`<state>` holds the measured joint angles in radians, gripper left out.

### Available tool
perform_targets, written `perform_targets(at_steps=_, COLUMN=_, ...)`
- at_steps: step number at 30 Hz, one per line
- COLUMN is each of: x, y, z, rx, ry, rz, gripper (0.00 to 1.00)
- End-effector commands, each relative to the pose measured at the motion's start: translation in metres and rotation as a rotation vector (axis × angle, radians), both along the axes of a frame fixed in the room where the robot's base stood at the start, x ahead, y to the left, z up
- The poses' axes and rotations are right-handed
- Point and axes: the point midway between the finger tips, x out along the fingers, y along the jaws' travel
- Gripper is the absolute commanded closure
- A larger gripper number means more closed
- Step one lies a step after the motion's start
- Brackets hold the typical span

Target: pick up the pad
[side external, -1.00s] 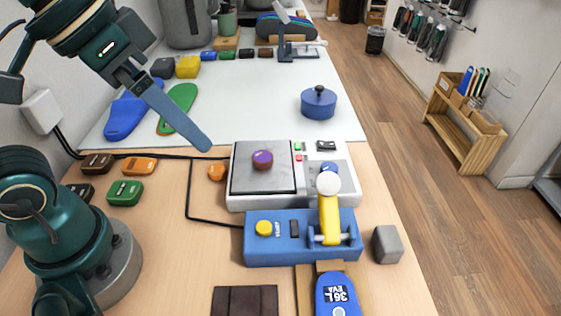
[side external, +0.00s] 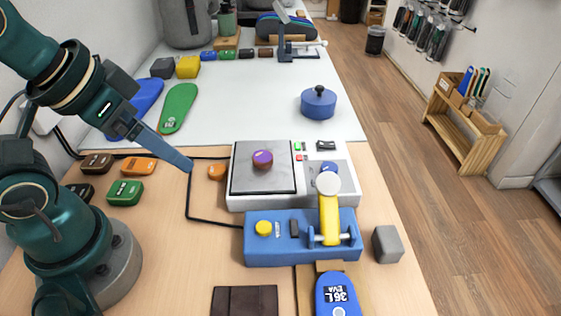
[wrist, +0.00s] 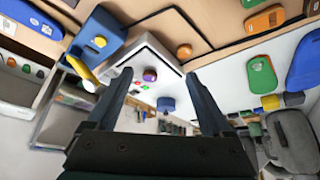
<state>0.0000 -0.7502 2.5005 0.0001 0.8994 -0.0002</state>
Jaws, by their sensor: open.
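No single thing is plainly marked as the pad. A round orange piece (side external: 216,172) lies on the table just left of that machine, and in the wrist view (wrist: 184,51). My gripper (side external: 188,166) points down and right, its tips short of the orange piece and apart from it. In the side view its fingers overlap. In the wrist view my gripper (wrist: 160,88) has its fingers spread, with nothing held between them.
Brown (side external: 97,163), orange (side external: 139,166) and green (side external: 125,192) blocks lie left of my gripper. A blue press with a yellow lever (side external: 328,220) stands in front of the white machine. A black cable runs over the wood. Blue and green insoles (side external: 178,108) lie behind.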

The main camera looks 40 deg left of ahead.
Motion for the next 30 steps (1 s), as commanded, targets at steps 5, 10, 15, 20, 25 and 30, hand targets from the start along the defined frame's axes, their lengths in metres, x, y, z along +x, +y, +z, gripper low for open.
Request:
perform_targets(at_steps=5, x=-0.002, y=0.000, z=-0.001, rx=-0.010, ry=0.010, rz=0.019, gripper=0.16)
perform_targets(at_steps=10, x=0.012, y=0.000, z=0.023, rx=-0.040, ry=-0.002, rz=0.073, gripper=0.16)
perform_targets(at_steps=15, x=0.041, y=-0.002, z=0.043, rx=-0.070, ry=0.058, rz=0.131, gripper=0.16)
perform_targets(at_steps=20, x=0.075, y=-0.004, z=0.048, rx=-0.089, ry=0.138, rz=0.181, gripper=0.16)
perform_targets(at_steps=25, x=0.113, y=-0.009, z=0.037, rx=-0.097, ry=0.233, rz=0.226, gripper=0.16)
perform_targets(at_steps=30, x=0.145, y=-0.013, z=0.010, rx=-0.093, ry=0.334, rz=0.256, gripper=0.16)
